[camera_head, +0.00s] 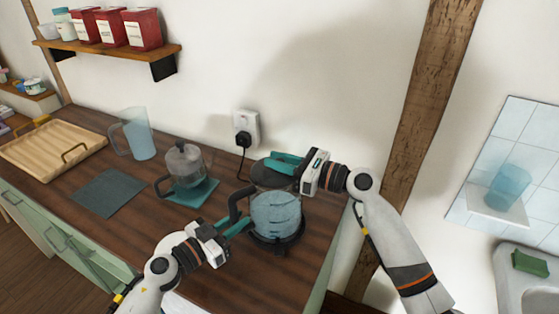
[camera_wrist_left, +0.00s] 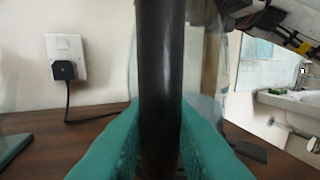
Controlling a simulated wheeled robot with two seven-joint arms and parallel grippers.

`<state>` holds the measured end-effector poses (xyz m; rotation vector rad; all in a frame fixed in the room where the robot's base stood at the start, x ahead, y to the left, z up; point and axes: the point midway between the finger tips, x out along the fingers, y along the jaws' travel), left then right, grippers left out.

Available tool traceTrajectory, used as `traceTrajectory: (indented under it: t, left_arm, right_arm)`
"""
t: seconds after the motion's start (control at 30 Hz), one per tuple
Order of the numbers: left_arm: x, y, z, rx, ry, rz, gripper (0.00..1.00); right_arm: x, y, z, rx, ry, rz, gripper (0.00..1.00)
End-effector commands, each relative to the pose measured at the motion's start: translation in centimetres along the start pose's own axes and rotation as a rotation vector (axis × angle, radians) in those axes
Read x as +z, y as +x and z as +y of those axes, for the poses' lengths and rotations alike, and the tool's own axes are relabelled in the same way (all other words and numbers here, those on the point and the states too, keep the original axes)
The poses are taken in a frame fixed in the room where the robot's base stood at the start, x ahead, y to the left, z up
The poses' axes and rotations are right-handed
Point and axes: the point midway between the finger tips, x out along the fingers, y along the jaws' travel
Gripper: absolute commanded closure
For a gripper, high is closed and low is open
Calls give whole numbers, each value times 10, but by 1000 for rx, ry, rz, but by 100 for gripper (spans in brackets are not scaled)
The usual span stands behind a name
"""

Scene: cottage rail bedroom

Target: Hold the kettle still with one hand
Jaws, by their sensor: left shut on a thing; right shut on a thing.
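The kettle (camera_head: 276,213) is a clear blue-tinted vessel with a dark lid, dark handle and dark base. It stands upright near the right end of the wooden counter. My left gripper (camera_head: 238,226) is shut on the kettle's handle (camera_head: 236,204). In the left wrist view its teal fingers (camera_wrist_left: 160,140) press on both sides of the dark upright handle (camera_wrist_left: 160,70). My right gripper (camera_head: 286,162) is shut at the kettle's top, over the lid (camera_head: 268,178). The exact part it grips is hidden by its fingers.
A glass teapot (camera_head: 187,166) stands on a teal mat (camera_head: 200,194) left of the kettle. Further left are a dark mat (camera_head: 108,192), a clear jug (camera_head: 138,138) and a wooden tray (camera_head: 40,150). A plugged socket (camera_head: 246,128) is behind. A wooden post (camera_head: 425,100) rises at right.

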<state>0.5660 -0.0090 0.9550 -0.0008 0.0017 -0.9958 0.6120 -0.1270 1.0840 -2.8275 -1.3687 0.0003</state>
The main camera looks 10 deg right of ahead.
Motion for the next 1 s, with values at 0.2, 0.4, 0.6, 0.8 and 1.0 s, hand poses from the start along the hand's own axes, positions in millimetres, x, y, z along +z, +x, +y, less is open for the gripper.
traceTrajectory:
  t: [0.2,0.4,0.6,0.8,1.0]
  left_arm:
    - [0,0,0,0,0,1,100]
    - [0,0,0,1,0,1,100]
    - [0,0,0,1,0,1,100]
    - [0,0,0,1,0,1,100]
    - [0,0,0,1,0,1,100]
  right_arm:
    - [-2,0,0,0,-18,-10,100]
    - [-8,1,-2,0,-90,-50,100]
    - [-19,4,-7,0,-225,-126,100]
    - [-30,9,-15,0,-388,-219,100]
    - [-39,14,-25,0,-553,-314,100]
